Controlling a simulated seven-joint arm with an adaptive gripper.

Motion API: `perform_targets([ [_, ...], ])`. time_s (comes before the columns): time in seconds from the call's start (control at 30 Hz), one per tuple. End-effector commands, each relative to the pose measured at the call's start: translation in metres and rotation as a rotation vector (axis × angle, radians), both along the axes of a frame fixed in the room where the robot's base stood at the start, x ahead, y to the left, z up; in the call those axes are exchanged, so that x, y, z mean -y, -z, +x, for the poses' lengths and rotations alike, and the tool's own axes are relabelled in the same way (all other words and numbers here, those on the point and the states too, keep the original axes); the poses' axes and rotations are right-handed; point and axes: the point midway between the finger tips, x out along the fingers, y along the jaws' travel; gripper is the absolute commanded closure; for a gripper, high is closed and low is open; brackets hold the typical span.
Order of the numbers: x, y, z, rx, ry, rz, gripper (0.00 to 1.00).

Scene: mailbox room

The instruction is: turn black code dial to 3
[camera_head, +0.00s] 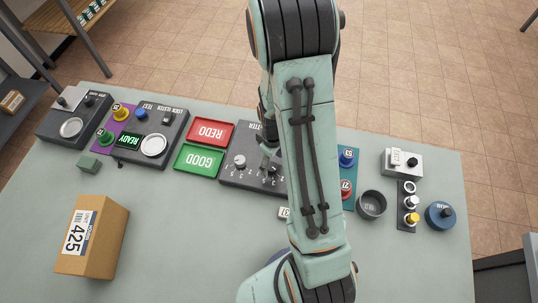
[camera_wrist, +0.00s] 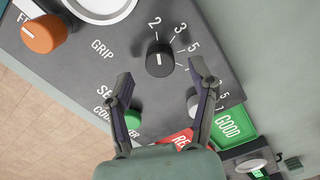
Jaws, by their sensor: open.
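The black code dial (camera_wrist: 160,58) stands on a dark panel, with white digits around it. A 2 is above it and a 3 at its upper right. A short white mark shows on its face; where it points is hard to tell. In the head view the black dial (camera_head: 273,169) is just left of my arm. My gripper (camera_wrist: 159,76) is open and empty, its fingers on either side of the dial in the wrist view. Contact is not visible. In the head view my gripper (camera_head: 268,148) is over the panel, partly hidden by my arm.
A white knob (camera_wrist: 192,103) sits close by the right finger and a green knob (camera_wrist: 132,120) by the left. An orange knob (camera_wrist: 43,34) is on the same panel. Red (camera_head: 211,133) and green (camera_head: 199,159) trays lie left of the panel. A cardboard box (camera_head: 105,238) stands front left.

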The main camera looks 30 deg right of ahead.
Motion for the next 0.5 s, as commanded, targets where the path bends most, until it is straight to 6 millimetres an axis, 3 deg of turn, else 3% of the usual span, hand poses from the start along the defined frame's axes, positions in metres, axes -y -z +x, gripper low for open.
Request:
perform_targets([
  [0.2,0.0,0.021,0.0,0.0,0.001,0.001,0.42],
  [0.47,0.0,0.022,0.0,0.001,0.0,0.0,0.42],
  [0.5,0.0,0.022,0.0,0.001,0.0,0.0,0.54],
])
